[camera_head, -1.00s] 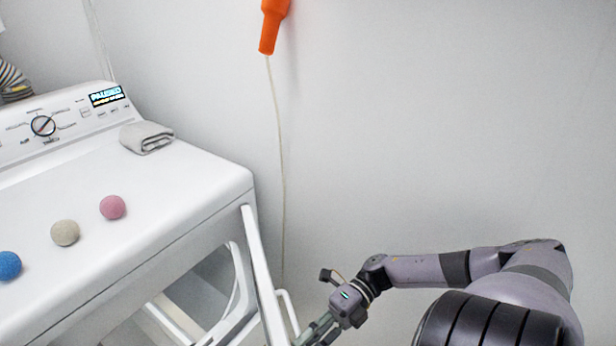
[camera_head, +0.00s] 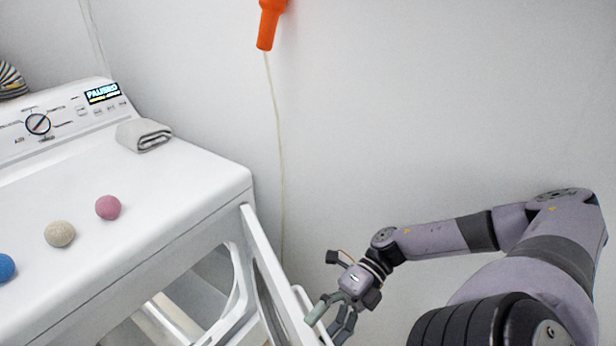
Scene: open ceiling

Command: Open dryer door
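The white dryer (camera_head: 150,215) stands at the left, and its display reads "PAUSED". A white handle (camera_head: 299,294) is on the door's outer face. My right gripper (camera_head: 328,318) is at the handle, with its fingers around or beside it. Whether the fingers touch or close on the handle cannot be told. My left gripper is not in view.
A pink ball (camera_head: 108,207), a beige ball (camera_head: 60,234) and a blue ball (camera_head: 5,267) lie on the dryer top with a folded grey cloth (camera_head: 144,134). An orange object (camera_head: 269,24) with a cord is at the wall.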

